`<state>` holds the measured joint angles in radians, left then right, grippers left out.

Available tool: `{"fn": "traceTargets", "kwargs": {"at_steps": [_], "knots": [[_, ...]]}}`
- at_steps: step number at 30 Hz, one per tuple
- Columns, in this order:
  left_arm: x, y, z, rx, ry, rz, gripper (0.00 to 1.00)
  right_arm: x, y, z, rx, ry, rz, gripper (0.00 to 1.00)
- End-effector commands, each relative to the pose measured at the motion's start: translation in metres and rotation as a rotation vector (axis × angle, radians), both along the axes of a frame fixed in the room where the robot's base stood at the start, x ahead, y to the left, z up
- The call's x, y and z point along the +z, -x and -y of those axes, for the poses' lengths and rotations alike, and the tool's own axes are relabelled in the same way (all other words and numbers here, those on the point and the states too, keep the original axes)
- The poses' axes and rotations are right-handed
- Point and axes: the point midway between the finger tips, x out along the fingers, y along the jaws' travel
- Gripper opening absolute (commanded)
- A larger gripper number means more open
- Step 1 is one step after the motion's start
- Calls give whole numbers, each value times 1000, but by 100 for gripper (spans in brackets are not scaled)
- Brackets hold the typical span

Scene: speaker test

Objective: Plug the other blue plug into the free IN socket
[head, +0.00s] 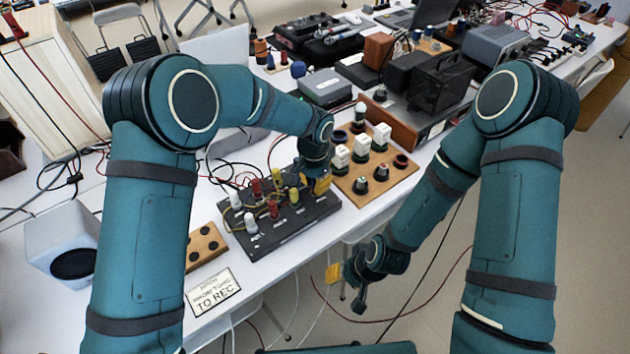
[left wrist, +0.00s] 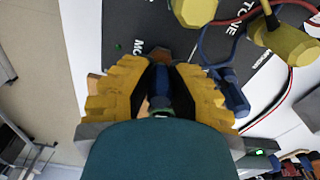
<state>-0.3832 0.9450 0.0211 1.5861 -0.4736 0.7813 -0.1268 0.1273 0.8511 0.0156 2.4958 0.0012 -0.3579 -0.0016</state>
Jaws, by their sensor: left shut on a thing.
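The black patch box (head: 285,238) lies on the white table with white, red and yellow plugs standing in it. My left gripper (head: 318,184) is over its right end. In the left wrist view, its yellow fingers (left wrist: 160,92) are shut on a dark blue plug (left wrist: 158,82), just over the panel, by lettering that starts "MO". I cannot tell whether the plug's tip is in a socket. A second blue plug (left wrist: 230,95) with a blue cord is just right of the fingers. Yellow plugs (left wrist: 290,42) stand near "TONE". My right gripper (head: 348,285) hangs beyond the table's front edge; its opening is unclear.
A wooden board (head: 400,178) with white blocks and dark knobs stands right of the box. A wooden block with black dots (head: 205,246), a "TO REC" card (head: 213,291) and a white speaker (head: 65,245) are on the left. Loose cables cross behind the box.

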Motion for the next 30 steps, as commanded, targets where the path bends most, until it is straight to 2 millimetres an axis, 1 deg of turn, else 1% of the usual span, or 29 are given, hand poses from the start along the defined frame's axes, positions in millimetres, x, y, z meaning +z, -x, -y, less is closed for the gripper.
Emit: {"fn": "traceTargets", "kwargs": {"at_steps": [8, 9, 11, 12, 22, 30], "knots": [[-6, 1, -1, 0, -2, -3, 0, -1, 0, 0, 0, 0, 0, 47], [-6, 1, -1, 0, -2, -3, 20, -1, 0, 0, 0, 0, 0, 47], [-6, 1, -1, 0, -2, -3, 41, -1, 0, 0, 0, 0, 0, 47], [-6, 1, -1, 0, -2, -3, 46, -1, 0, 0, 0, 0, 0, 47], [-4, 0, 0, 0, -1, -1, 46, -1, 0, 0, 0, 0, 0, 47], [9, 0, 0, 0, 0, 0, 46, 8, 0, 0, 0, 0, 0, 47]]}}
